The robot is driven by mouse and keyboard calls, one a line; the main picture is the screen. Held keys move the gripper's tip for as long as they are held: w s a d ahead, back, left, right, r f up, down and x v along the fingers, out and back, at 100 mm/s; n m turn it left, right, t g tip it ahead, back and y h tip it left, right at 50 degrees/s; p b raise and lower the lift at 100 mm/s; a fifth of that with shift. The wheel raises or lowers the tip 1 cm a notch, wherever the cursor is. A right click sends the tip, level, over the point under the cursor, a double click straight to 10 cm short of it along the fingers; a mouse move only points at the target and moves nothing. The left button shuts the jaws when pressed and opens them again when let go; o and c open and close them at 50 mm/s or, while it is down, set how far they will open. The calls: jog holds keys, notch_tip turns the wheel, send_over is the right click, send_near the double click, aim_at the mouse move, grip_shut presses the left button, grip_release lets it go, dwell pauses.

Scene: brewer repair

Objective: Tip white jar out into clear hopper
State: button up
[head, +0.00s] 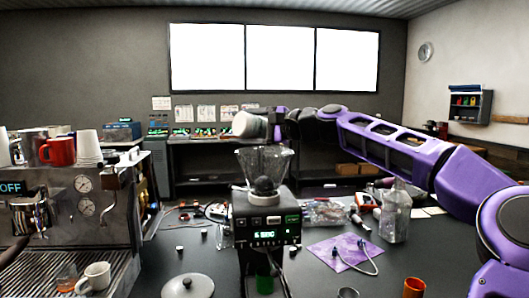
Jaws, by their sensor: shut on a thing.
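The white jar (250,124) is held in the air by my gripper (275,122), which is shut on it from the right. The jar lies on its side, tilted well over, with one end facing left. Whether its mouth is open cannot be made out. The clear hopper (281,163) stands just below the jar, on top of the dark grinder (266,225). The jar is above the hopper's rim, toward its left side. A dark rounded mass shows low in or in front of the hopper. No falling contents can be made out.
A steel espresso machine (65,207) with cups on top stands at left. A round lid (188,286) lies on the bench in front. A clear bottle (396,215), a purple mat (344,250) and an orange cup (414,288) are at right. Small tools lie behind.

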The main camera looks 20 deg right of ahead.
jog(key=shift+w+d+r+m+t+y+b, duration=0.1)
jog(key=shift+d+r+m+t+y+b, duration=0.2)
jog(key=shift+m, duration=0.6)
jog(key=shift+w+d+r+m+t+y+b, duration=0.1)
jog(key=shift+d+r+m+t+y, duration=0.25)
jog(key=shift+m, duration=0.55)
dwell(0.8)
jog(key=shift+f, duration=0.1)
dwell(0.7)
